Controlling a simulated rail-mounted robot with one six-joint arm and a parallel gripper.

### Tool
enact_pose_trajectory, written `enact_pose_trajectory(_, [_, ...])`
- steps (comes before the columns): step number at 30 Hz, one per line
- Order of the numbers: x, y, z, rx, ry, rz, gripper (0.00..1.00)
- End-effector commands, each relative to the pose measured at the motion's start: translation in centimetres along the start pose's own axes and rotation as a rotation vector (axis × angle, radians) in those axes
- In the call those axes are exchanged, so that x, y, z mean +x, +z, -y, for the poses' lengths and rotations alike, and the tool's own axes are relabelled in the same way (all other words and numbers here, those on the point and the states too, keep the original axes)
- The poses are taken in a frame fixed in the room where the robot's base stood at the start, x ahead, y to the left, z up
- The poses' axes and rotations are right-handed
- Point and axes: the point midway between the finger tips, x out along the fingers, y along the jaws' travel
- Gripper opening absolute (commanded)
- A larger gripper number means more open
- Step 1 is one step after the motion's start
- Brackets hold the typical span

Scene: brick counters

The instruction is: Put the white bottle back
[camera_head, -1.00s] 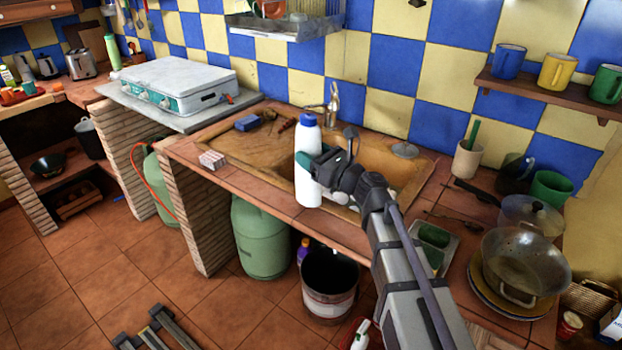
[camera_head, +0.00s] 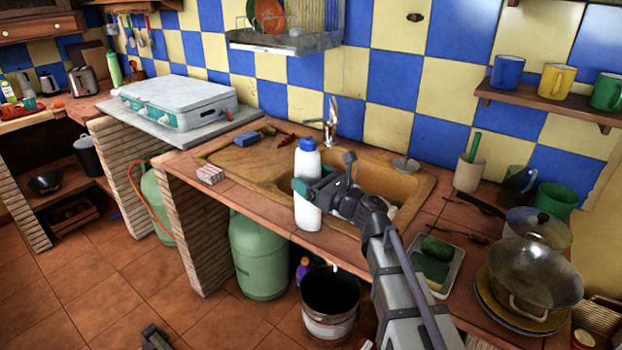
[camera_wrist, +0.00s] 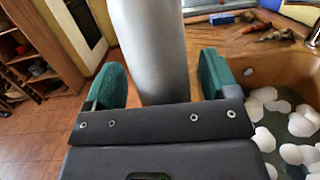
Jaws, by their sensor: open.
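The white bottle (camera_head: 307,213) with a blue cap is upright at the front of the sink. Its base shows against the front strip of the counter, and it appears to rest there. My gripper (camera_head: 303,188) is beside its body at mid-height. In the wrist view, the bottle (camera_wrist: 150,50) looks grey and stands between the two green finger pads of my gripper (camera_wrist: 162,82). The fingers are open, with a visible gap at the left pad. The bottle's cap and base are out of the wrist view.
The sink (camera_head: 410,195) holds pale round pieces, clearer in the wrist view (camera_wrist: 268,135). A blue sponge (camera_head: 247,138) and a small pinkish block (camera_head: 210,174) lie on the counter to the left. A tray (camera_head: 437,262) and a large pan (camera_head: 533,272) crowd the right. A bucket (camera_head: 330,312) stands below.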

Motion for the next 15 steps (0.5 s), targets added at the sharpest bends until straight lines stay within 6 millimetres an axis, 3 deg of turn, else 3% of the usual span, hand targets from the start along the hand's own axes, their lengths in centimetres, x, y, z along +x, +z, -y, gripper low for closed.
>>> enact_pose_trajectory(5, [-0.5, 0.3, 0.0, 0.000, -0.001, 0.000, 0.80])
enact_pose_trajectory(15, [-9.1, 0.1, -0.1, -0.001, -0.004, 0.000, 0.80])
